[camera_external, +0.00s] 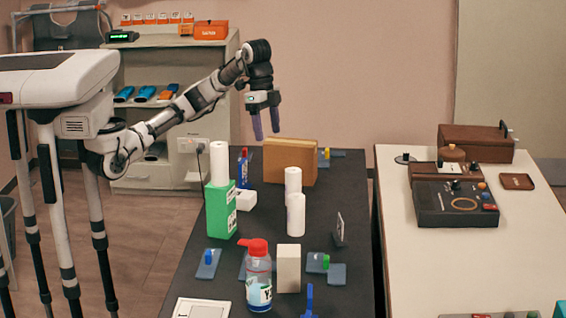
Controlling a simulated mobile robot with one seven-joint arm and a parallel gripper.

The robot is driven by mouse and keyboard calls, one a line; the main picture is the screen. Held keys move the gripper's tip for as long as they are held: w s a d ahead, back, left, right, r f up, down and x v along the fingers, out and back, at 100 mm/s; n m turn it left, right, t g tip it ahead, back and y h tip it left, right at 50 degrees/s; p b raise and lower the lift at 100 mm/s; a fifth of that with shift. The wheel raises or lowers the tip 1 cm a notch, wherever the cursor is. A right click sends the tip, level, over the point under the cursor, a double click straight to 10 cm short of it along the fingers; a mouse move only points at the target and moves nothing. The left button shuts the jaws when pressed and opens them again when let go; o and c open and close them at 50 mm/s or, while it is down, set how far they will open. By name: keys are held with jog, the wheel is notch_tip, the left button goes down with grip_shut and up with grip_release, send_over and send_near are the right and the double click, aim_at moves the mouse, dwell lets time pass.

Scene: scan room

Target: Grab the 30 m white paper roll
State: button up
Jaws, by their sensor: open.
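Three white paper rolls stand in the external view. One roll (219,163) is upright on top of a green box (221,208). Another roll (296,215) stands upright on the black table, with a further roll (292,180) just behind it. No length label can be read on any roll, so I cannot tell which is the 30 m one. My gripper (265,137) is open and empty, fingers pointing down. It is above the far part of the table, near the brown box and higher than the rolls.
The black table (200,268) also holds a brown box (290,161), a red-capped bottle (258,278), a beige block (289,268), a small dark upright panel (340,228) and several blue pads. A white bench (400,262) with a dark device (455,203) stands at right.

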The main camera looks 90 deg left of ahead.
jog(key=n+g+y, duration=0.1)
jog(key=g, duration=0.1)
send_near(292, 185)
jog(key=shift+w+a+r+p, duration=0.15)
jog(key=shift+a+r+p, duration=0.15)
jog(key=shift+a+r, duration=0.8)
notch_tip(292, 185, down, 7)
jog(key=shift+f, duration=0.1)
jog(key=shift+s+f+p, duration=0.15)
jog(key=shift+f+p, duration=0.1)
jog(key=shift+f, duration=1.3)
jog(key=shift+s+f+p, duration=0.15)
jog(key=shift+f+p, duration=0.05)
jog(key=shift+f, duration=1.35)
jog(key=c, duration=1.1)
jog(key=shift+r, duration=0.1)
